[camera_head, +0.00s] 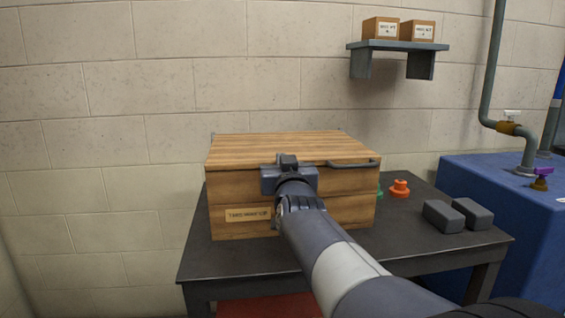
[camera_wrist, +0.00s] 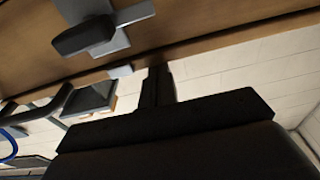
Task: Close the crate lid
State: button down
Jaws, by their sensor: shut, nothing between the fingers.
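The wooden crate (camera_head: 236,192) stands on the dark table, with a small label on its front. Its lid (camera_head: 280,145) lies flat, or very nearly flat, across the top; I cannot make out a clear gap below it. A grey bar handle (camera_head: 353,163) is at the lid's front right. My gripper (camera_head: 287,160) is shut and empty at the middle of the lid's front edge, hiding part of it. Whether it touches the lid is not clear. In the wrist view, the shut fingers (camera_wrist: 158,86) reach up close to the wood, near a dark metal fitting (camera_wrist: 88,34).
The table (camera_head: 400,238) holds two grey blocks (camera_head: 442,215) and an orange part (camera_head: 399,188) right of the crate. A green part is mostly hidden beside the crate. A wall shelf (camera_head: 400,46) bears two small boxes. A blue unit (camera_head: 500,178) stands at the right.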

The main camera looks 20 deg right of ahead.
jog(key=shift+w+f, duration=0.1)
jog(key=shift+f, duration=0.75)
notch_tip(320, 180, up, 6)
jog(key=p, duration=0.3)
jog(key=f+p+v, duration=0.1)
jog(key=f+v, duration=0.1)
jog(key=v, duration=0.8)
jog(key=shift+w+d+f, duration=0.1)
jog(key=shift+w, duration=0.15)
jog(key=f+b+x, duration=0.1)
jog(key=b+x, duration=0.2)
jog(key=x, duration=0.6)
jog(key=shift+w, duration=0.2)
